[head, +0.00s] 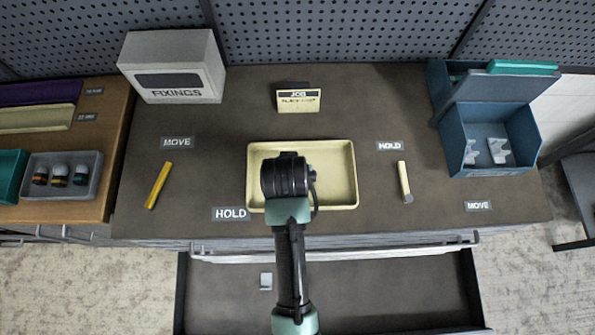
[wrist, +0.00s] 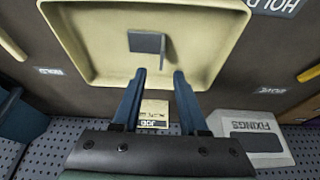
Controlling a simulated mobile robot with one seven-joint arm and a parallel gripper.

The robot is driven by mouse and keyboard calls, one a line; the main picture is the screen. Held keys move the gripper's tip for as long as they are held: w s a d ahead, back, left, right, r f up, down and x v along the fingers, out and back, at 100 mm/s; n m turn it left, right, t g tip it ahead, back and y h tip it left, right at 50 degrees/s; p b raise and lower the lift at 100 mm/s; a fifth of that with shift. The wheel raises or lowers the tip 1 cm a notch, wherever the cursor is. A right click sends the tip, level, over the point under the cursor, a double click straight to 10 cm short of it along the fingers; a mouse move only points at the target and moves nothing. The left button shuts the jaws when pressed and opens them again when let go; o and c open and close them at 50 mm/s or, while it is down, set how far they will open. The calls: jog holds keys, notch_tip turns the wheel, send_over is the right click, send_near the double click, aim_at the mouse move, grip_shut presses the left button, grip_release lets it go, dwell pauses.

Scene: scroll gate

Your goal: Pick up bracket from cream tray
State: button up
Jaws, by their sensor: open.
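The cream tray (head: 335,172) lies in the middle of the bench top in the head view. My arm covers its left part there, and my gripper's fingers are hidden. In the wrist view the cream tray (wrist: 205,60) fills the upper middle. A small grey bracket (wrist: 146,43) sits on the tray floor, with a flat plate and an upright flange. My gripper (wrist: 157,76) is open and empty. Its two blue fingers point toward the bracket, one to each side, and look apart from it. The bracket is hidden in the head view.
A blue bin (head: 489,143) with pale brackets stands at the right. A FIXINGS box (head: 172,66) stands back left. A yellow stick (head: 157,186) and a cream stick (head: 404,182) flank the tray. A JOB card (head: 298,99) stands behind it. An open drawer (head: 390,285) is below the bench.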

jog(key=shift+s+p+x, duration=0.15)
jog(key=shift+p+x, duration=0.15)
jog(key=shift+x, duration=1.3)
jog(key=shift+s+p+x, duration=0.2)
jog(key=shift+p+x, duration=0.1)
jog(key=shift+x, duration=1.3)
jog(key=shift+a+f, duration=0.1)
jog(key=shift+a, duration=0.05)
grip_shut()
